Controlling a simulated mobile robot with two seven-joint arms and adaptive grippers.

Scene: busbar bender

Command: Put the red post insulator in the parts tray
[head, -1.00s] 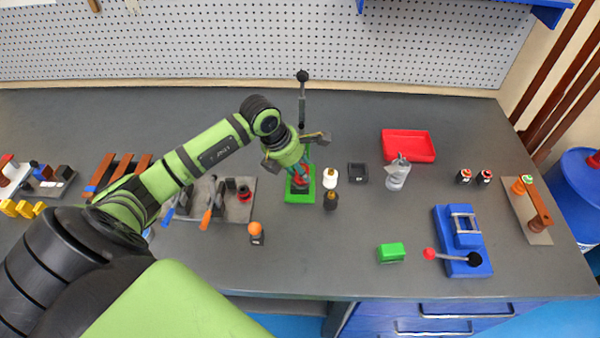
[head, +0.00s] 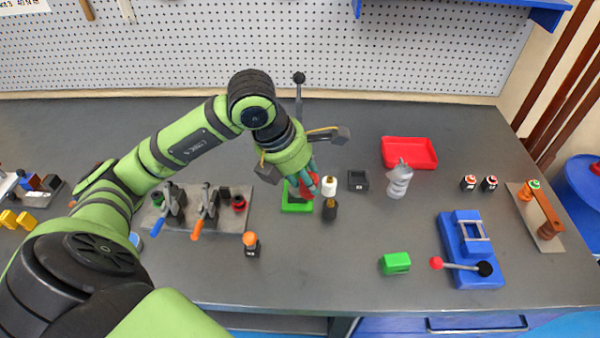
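The red post insulator (head: 309,190) shows between the teal fingers of my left gripper (head: 305,184), above the right part of a green tray (head: 296,209). The fingers look closed on it and hide much of it. A shallow red tray (head: 428,163), which looks like the parts tray, stands empty at the back, right of the gripper. My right gripper is not in view.
A white-topped post (head: 329,185) and a dark post (head: 330,210) stand just right of the gripper. A small black tray (head: 358,180) and a grey metal piece (head: 399,181) stand before the red tray. A blue bender (head: 468,250) is at the right.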

